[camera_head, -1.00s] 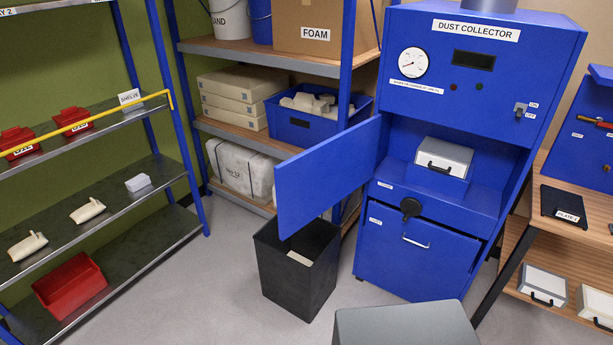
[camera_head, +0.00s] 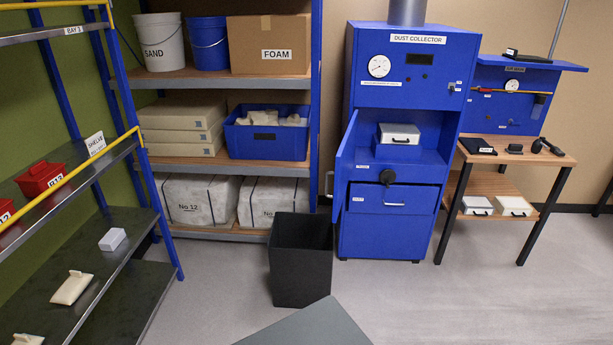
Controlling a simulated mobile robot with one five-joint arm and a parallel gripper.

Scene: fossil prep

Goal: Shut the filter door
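The blue dust collector (camera_head: 405,68) stands right of centre against the back wall. Its filter door (camera_head: 345,160) stands open at the left side of the compartment, swung out towards me and seen steeply from the side. A small pale handle (camera_head: 329,184) shows at its outer edge. Inside the open compartment, a grey-white filter box (camera_head: 399,134) with a dark handle sits on a blue block. My gripper is not in view.
A black bin (camera_head: 300,270) stands on the floor, left of and in front of the collector. Shelving (camera_head: 225,78) lies behind it, with metal racks at the left. A workbench (camera_head: 530,156) stands close on the right. The floor (camera_head: 440,305) before the collector is clear.

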